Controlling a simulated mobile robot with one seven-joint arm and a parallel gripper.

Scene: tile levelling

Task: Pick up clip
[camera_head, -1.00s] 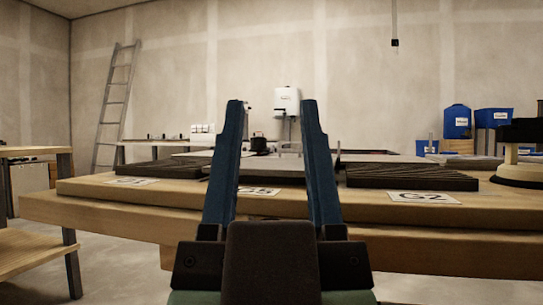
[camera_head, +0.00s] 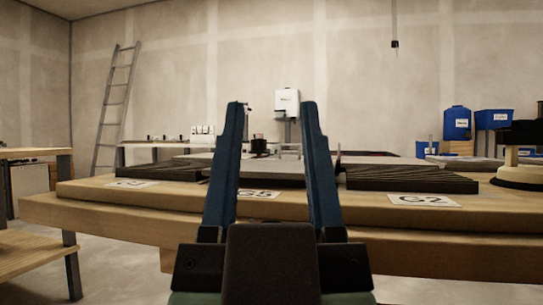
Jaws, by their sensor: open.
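My gripper (camera_head: 272,106) stands upright in the middle of the view, with its two blue fingers apart and nothing between the tips. Past the fingers lies a wooden worktable with a grey tile surface (camera_head: 200,158) and dark ribbed pads. I cannot make out a clip for certain. A small pale upright shape (camera_head: 289,150) shows between the fingers at the surface, too small to tell what it is. A small dark object with a reddish part (camera_head: 259,146) shows beside it, farther back. My gripper's fingers hide part of the table.
The wooden worktable (camera_head: 120,214) spans the front, with labels such as G2 (camera_head: 424,200) on it. A dark ribbed pad (camera_head: 410,179) lies at right. A black-topped round device (camera_head: 520,150) stands at the right end. A wooden shelf (camera_head: 30,250) is at left, a ladder (camera_head: 116,105) behind.

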